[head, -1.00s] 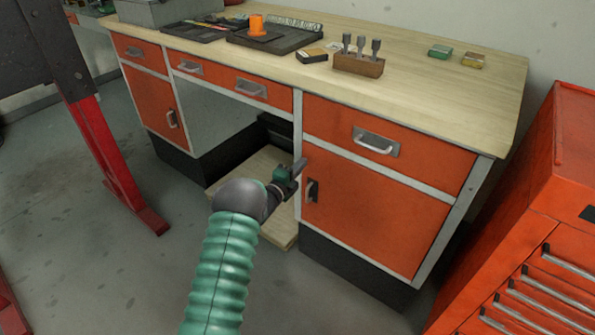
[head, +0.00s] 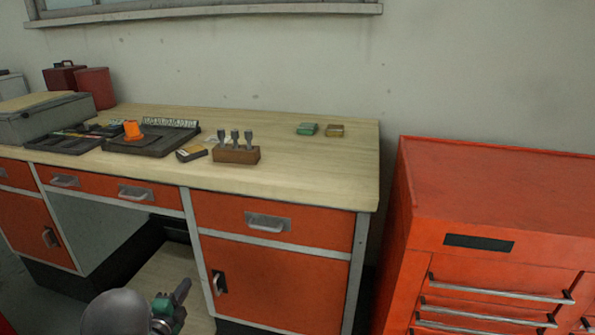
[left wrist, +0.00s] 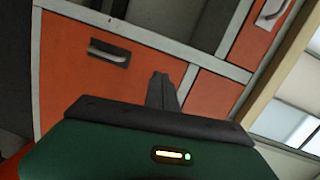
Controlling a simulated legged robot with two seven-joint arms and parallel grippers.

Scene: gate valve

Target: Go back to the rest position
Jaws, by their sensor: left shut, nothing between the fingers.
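My left gripper (head: 180,296) shows at the bottom of the head view, in front of the workbench's lower opening. Its fingers are together with nothing between them. In the left wrist view its dark fingers (left wrist: 161,92) point toward an orange cabinet door (left wrist: 85,65) with a handle, apart from it as far as I can tell. The workbench (head: 310,175) has a wooden top and orange drawers and doors. My right gripper is in neither view. No gate valve is visible.
A red tool cabinet (head: 490,190) stands to the right of the workbench. On the bench top are a wooden block with metal bits (head: 236,155), an orange cone-like part (head: 132,130), a green box (head: 307,129) and a grey case (head: 45,120). The wall is behind.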

